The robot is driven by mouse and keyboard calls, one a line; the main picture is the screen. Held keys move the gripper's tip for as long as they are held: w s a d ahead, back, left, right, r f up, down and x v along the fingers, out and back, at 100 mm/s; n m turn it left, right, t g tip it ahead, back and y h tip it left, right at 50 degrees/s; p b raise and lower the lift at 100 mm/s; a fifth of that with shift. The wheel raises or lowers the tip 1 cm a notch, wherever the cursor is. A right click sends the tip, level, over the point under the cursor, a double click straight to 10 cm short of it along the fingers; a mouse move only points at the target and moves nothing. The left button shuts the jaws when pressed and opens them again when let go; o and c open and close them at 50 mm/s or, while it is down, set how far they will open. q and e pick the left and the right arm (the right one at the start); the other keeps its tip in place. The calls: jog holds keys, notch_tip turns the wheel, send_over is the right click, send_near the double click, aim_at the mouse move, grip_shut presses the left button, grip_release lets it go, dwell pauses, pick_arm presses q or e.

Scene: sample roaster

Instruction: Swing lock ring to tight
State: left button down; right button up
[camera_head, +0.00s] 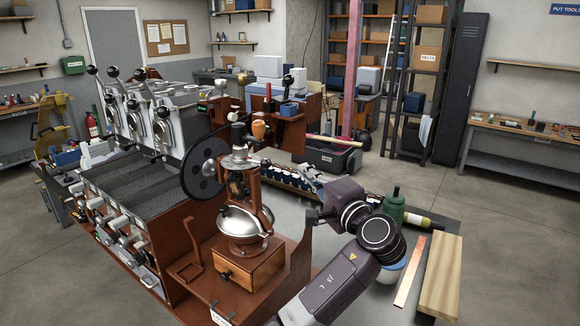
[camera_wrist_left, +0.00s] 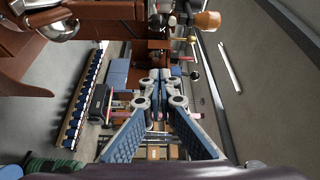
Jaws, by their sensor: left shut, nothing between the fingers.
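A copper-brown hand grinder (camera_head: 238,190) stands on a wooden box with a drawer (camera_head: 250,268). It has a black spoked flywheel (camera_head: 205,167) and a silver bowl (camera_head: 243,222). A pale metal collar (camera_head: 238,160) sits near its top, under a crank with an orange-brown knob (camera_head: 259,129). I cannot tell for sure which part is the lock ring or how it is turned. My left gripper (camera_head: 316,216) is right of the grinder, apart from it, its fingers partly hidden by my wrist. In the left wrist view my left gripper (camera_wrist_left: 159,78) is shut and empty. My right gripper is not in view.
Behind the grinder is a lever machine (camera_head: 150,120). A row of small dark blue cups (camera_head: 285,181) lies behind. Open floor lies to the right.

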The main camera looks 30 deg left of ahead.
pick_arm(q)
jog(key=w+a+p, duration=0.1)
jog(key=a+p, duration=0.6)
jog(key=a, duration=0.2)
jog(key=shift+w+f, duration=0.15)
